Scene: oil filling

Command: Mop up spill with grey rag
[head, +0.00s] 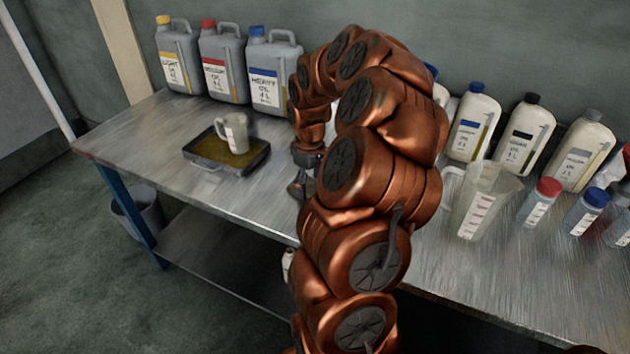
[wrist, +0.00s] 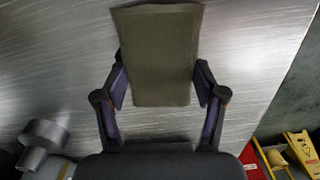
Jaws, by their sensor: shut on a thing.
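In the wrist view, my gripper (wrist: 160,82) is shut on the grey rag (wrist: 155,55). The rag is a flat olive-grey sheet between the two fingers. It sticks out past the fingertips over the brushed metal table (wrist: 60,60). I cannot tell whether the rag touches the table. In the head view, my gripper (head: 299,185) is low at the tabletop, right of the tray and mostly hidden by my arm. The rag cannot be made out there. No spill can be clearly made out on the visible tabletop; my arm hides part of it.
A shallow tray (head: 197,163) holding a measuring jug (head: 236,134) sits left of my gripper. Grey canisters (head: 222,60) stand behind. A clear jug (head: 480,203) and several bottles (head: 527,130) stand right. A bin (head: 138,212) is below the left end. A yellow sign (wrist: 302,148) shows lower right.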

